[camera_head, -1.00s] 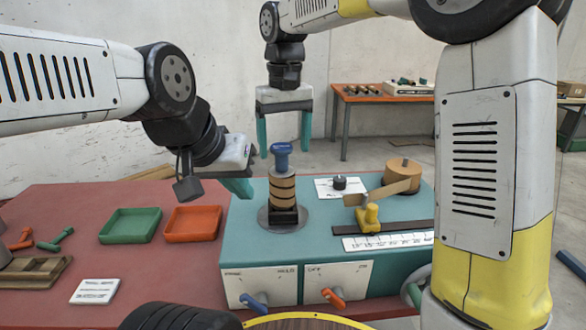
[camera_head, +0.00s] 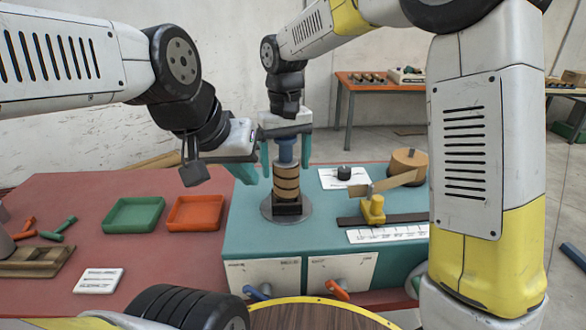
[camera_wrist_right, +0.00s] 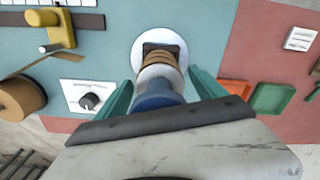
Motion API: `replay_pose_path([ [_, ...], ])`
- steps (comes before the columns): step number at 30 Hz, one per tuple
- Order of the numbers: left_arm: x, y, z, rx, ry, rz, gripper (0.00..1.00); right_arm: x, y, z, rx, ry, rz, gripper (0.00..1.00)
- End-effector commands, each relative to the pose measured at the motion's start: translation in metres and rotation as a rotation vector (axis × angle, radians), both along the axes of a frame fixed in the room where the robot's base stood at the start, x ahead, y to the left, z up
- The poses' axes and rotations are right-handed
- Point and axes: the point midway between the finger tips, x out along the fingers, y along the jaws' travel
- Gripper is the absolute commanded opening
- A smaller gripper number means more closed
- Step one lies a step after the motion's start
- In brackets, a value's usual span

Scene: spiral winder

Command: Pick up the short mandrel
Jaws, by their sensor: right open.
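An upright mandrel (camera_head: 286,181) with tan wrapped bands, dark gaps and a blue top (camera_head: 286,150) stands on a round grey plate (camera_head: 268,208) on the teal machine. No second mandrel is clearly seen for comparing length. My right gripper (camera_head: 286,160) is open above it, pointing down, one finger on each side of the blue top. In the right wrist view the blue top (camera_wrist_right: 158,94) lies between the spread teal fingers, with a gap on both sides. My left gripper (camera_head: 243,173) hangs left of the mandrel, apart from it; its finger opening is unclear.
A tan roll (camera_head: 408,165), a tan strip and a yellow guide (camera_head: 374,207) stand right of the mandrel. Green (camera_head: 134,214) and orange (camera_head: 195,212) trays lie on the red table to the left. Blue and orange levers are on the machine's front.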

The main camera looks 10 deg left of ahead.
Motion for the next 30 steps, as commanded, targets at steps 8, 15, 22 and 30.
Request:
replay_pose_path([
  [8,0.000,0.000,0.000,0.000,0.000,0.000,0.00,0.000,0.000,0.000,0.000,0.000,0.000,0.47],
  [15,0.000,0.000,0.000,0.000,0.000,0.000,0.00,0.000,0.000,0.001,0.000,0.000,0.000,0.00],
  [22,0.000,0.000,0.000,0.000,0.000,0.000,0.00,0.000,0.000,0.001,0.000,-0.001,0.000,0.00],
  [30,0.000,0.000,0.000,0.000,0.000,0.000,0.00,0.001,0.001,0.033,0.004,-0.005,0.001,0.00],
])
